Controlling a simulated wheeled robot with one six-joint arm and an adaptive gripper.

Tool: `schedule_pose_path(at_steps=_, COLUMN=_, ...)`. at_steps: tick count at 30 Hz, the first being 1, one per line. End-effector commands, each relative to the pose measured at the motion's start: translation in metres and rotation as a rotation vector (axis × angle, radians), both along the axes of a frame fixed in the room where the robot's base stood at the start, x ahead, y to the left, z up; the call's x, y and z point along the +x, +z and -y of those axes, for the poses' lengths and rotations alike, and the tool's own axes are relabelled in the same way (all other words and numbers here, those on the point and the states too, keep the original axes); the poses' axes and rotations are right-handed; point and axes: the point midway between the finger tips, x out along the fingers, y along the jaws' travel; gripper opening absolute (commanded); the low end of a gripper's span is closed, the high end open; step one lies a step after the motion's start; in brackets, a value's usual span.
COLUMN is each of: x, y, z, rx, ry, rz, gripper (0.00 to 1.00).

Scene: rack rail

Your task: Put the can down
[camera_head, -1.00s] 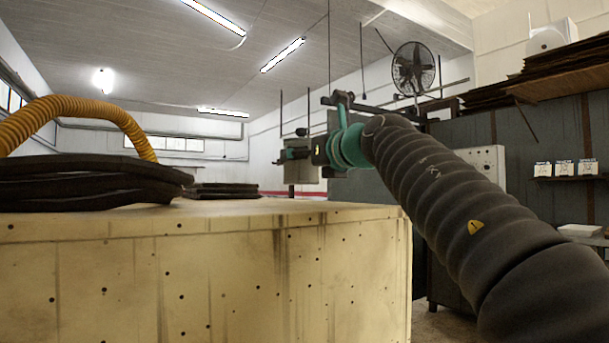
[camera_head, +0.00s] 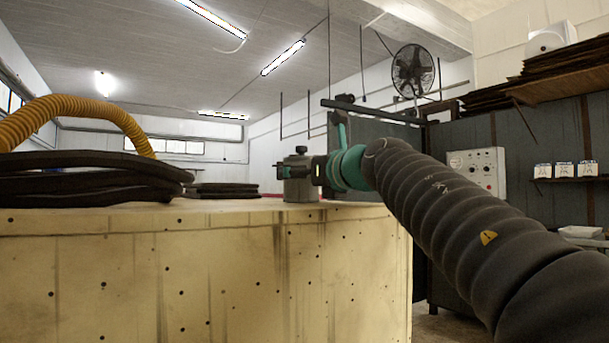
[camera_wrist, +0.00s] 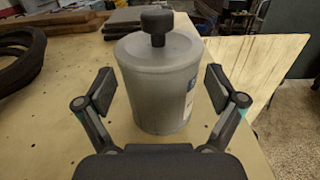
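The can (camera_head: 301,186) is a grey cylinder with a dark knob on its lid. It stands upright on the wooden crate-like top (camera_head: 345,214), near its right end. In the wrist view the can (camera_wrist: 155,95) is between the two fingers of my gripper (camera_wrist: 160,88). The fingers are spread, with a narrow gap visible on each side of the can. In the head view my gripper (camera_head: 300,171) reaches the can from the right, at its upper half. Part of a label shows on the can's right side; its far side is hidden.
Stacked black rings (camera_head: 85,182) lie on the left of the top, with a smaller dark stack (camera_head: 222,190) behind. A yellow hose (camera_head: 85,103) arches at the left. The top's right edge is close to the can. Bare wood lies left of the can.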

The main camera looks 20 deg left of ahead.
Motion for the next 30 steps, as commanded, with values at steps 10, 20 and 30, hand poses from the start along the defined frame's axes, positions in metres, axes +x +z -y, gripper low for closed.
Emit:
schedule_pose_path(at_steps=10, x=-0.005, y=0.002, z=0.006, rx=0.001, ry=-0.001, rz=0.001, gripper=0.94)
schedule_pose_path(at_steps=20, x=-0.042, y=0.002, z=0.051, rx=0.002, ry=-0.003, rz=0.003, gripper=0.94)
schedule_pose_path(at_steps=30, x=-0.074, y=0.002, z=0.087, rx=0.001, ry=-0.002, rz=0.001, gripper=0.94)
